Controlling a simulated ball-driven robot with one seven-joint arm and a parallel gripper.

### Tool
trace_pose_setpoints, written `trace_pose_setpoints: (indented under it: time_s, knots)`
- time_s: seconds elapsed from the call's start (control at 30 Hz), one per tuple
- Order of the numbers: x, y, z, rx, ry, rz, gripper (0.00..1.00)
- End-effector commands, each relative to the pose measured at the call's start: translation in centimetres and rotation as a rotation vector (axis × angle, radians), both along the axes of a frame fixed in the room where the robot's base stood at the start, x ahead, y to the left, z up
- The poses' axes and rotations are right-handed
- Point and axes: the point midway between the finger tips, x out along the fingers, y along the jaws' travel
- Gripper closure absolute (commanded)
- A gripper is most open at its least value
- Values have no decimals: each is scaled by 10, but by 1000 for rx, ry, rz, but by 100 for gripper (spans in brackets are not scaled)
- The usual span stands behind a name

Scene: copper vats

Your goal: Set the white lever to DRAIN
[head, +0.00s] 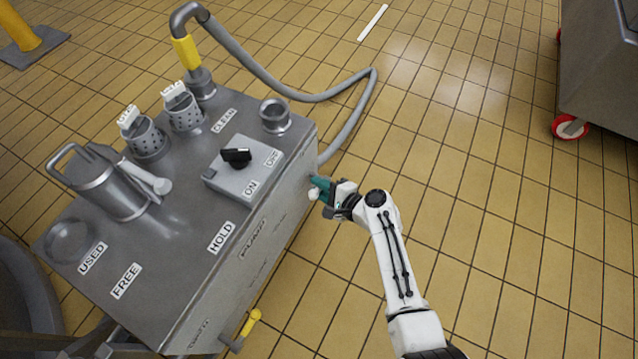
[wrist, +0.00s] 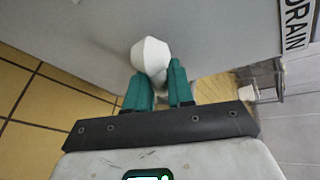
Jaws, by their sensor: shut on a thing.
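The white lever (wrist: 151,55) shows in the wrist view as a rounded white knob in front of a grey panel. My gripper (wrist: 160,84) has its teal fingers shut on the lever, one on each side of its stem, which is mostly hidden. A DRAIN label (wrist: 298,24) is at the upper right of that view, apart from the knob. In the head view my gripper (head: 321,189) is at the right side of the grey machine, and a bit of the white lever (head: 313,194) shows beside the fingers. I cannot tell the lever's exact setting.
The grey machine (head: 190,235) carries a black switch (head: 236,156) by ON and OFF labels, a metal jug (head: 105,185) and two perforated baskets. A yellow-handled valve (head: 250,323) is low on its front. A grey hose (head: 350,115) loops behind. Tiled floor at the right is open.

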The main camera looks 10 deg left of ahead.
Motion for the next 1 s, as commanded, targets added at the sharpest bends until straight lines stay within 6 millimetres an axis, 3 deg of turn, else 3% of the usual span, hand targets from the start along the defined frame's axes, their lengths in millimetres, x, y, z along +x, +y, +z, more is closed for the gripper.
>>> trace_pose_setpoints:
  time_s: [0.2, 1.0]
  knots:
    - [7, -3, 11, 71, 192, -2, 100]
    - [34, -13, 18, 309, 842, -3, 100]
